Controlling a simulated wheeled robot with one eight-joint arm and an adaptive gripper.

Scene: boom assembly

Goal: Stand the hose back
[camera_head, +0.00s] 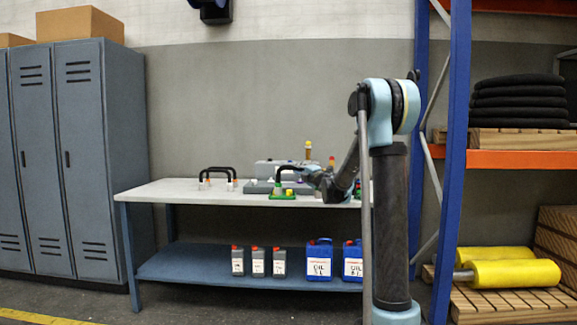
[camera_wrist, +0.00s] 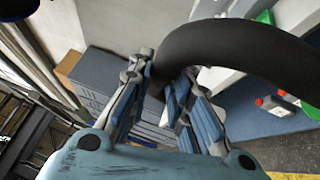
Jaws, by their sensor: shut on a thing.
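The hose is a thick black curved tube. In the wrist view the hose (camera_wrist: 225,42) arches from between my fingers toward the right edge, where it leaves the picture. My gripper (camera_wrist: 172,85) is shut on it near one end. In the head view my gripper (camera_head: 314,176) is above the right half of the workbench, small and partly merged with the dark hose (camera_head: 288,168). The hose's left end comes down by a small green block (camera_head: 281,196); I cannot tell whether they touch.
Another black arched hose (camera_head: 217,169) stands on the left of the workbench (camera_head: 155,191). A grey unit (camera_head: 270,168) stands behind my gripper. Jugs (camera_head: 320,264) stand on the lower shelf. A blue rack post (camera_head: 455,140) is on the right. The bench between the two hoses is clear.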

